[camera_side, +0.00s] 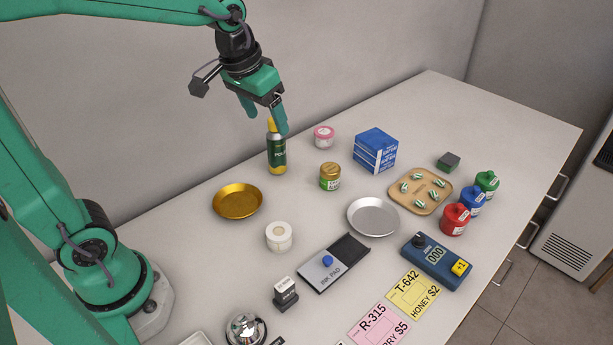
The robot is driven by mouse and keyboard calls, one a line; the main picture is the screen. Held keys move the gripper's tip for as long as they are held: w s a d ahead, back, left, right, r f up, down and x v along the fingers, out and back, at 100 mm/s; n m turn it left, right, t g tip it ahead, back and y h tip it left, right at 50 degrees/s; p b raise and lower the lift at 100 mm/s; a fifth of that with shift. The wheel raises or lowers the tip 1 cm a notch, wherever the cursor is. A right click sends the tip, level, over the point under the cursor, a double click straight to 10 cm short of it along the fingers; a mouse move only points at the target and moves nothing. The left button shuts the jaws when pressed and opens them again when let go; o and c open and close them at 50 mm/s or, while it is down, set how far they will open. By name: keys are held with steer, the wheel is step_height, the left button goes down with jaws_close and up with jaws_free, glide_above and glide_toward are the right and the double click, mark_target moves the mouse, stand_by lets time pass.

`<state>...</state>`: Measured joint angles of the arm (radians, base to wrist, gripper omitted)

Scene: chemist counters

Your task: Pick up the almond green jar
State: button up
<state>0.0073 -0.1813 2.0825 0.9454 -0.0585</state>
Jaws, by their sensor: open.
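A small jar (330,177) with a gold lid and a green label stands upright on the white counter, near the middle of the view. Its label text is too small to read. My gripper (267,121) is open, fingers pointing down, up and to the left of this jar and apart from it. A dark green and yellow bottle (277,153) stands below my gripper. Its yellow tip shows between the two fingers in the picture; I cannot tell whether they touch it.
A pink-lidded jar (324,136) and blue boxes (376,150) stand behind the green jar. A gold dish (237,202), a white jar (279,237) and a silver dish (374,216) lie nearer. A tan tray (444,195) and red bottle (455,220) are at right.

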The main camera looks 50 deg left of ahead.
steer(key=w+f+g, duration=0.2)
steer(key=w+f, duration=0.5)
steer(key=w, duration=0.4)
steer(key=g, duration=0.1)
glide_above(330, 168)
steer(key=shift+n, duration=0.4)
steer(key=f, duration=0.9)
steer(key=shift+s+f, duration=0.2)
steer(key=shift+w+f, duration=0.2)
steer(key=shift+f, duration=0.25)
steer(key=shift+f, duration=1.3)
steer(key=shift+f, duration=2.6)
